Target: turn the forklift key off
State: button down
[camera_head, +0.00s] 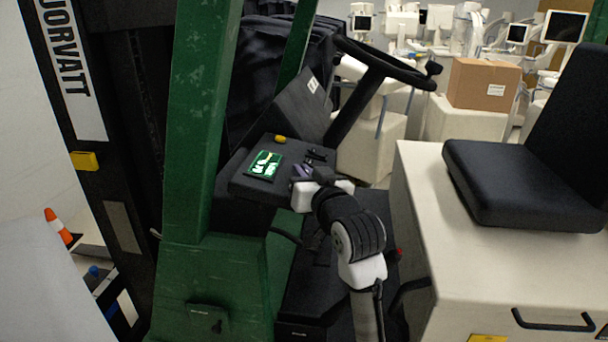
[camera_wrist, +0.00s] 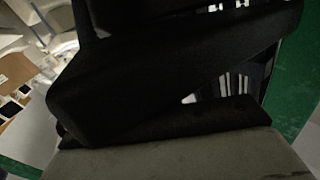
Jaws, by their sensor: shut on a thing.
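The forklift's black dashboard (camera_head: 247,187) has a lit green display (camera_head: 265,164) and a yellow button (camera_head: 280,139). My gripper (camera_head: 302,172) is at the right side of this dashboard, just right of the display, and is shut on the forklift key. The key itself is hidden by my gripper in the head view, so its turned position cannot be told. In the wrist view, large dark shapes fill most of the picture, and neither the key nor the fingertips can be made out.
The steering wheel (camera_head: 388,64) rises behind my gripper. A green post (camera_head: 199,120) stands left of the dashboard. The black seat (camera_head: 523,183) on its cream base (camera_head: 425,235) is at the right. A cardboard box (camera_head: 482,84) and medical equipment stand behind.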

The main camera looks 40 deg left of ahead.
jog(key=shift+f+n, duration=0.1)
jog(key=shift+n, duration=0.2)
jog(key=n+g+y+b, duration=0.2)
jog(key=n+g+b, duration=0.1)
jog(key=g, duration=0.1)
jog(key=shift+s+f+g+b, duration=0.1)
jog(key=shift+s+g+b, duration=0.05)
jog(key=shift+g+b, duration=0.15)
jog(key=n+g+b, duration=0.3)
jog(key=g, duration=0.1)
jog(key=shift+s+a+y, duration=0.1)
jog(key=shift+s+y, duration=0.15)
jog(key=shift+y, duration=0.15)
jog(key=n+g+b, duration=0.1)
jog(key=g, duration=0.1)
jog(key=n+g, duration=0.2)
jog(key=shift+s+r+h+b, duration=0.2)
jog(key=shift+h+b, duration=0.1)
jog(key=shift+b, duration=0.1)
jog(key=shift+s+r+n+g+h+b, duration=0.15)
jog(key=shift+n+g+h+b, duration=0.25)
jog(key=shift+n+g, duration=0.75)
jog(key=shift+s+n+g+h+b, duration=0.15)
jog(key=shift+n+g+h, duration=0.6)
jog(key=shift+g, duration=0.6)
jog(key=shift+n, duration=0.3)
jog(key=c, duration=1.6)
grip_release()
jog(key=shift+o, duration=0.2)
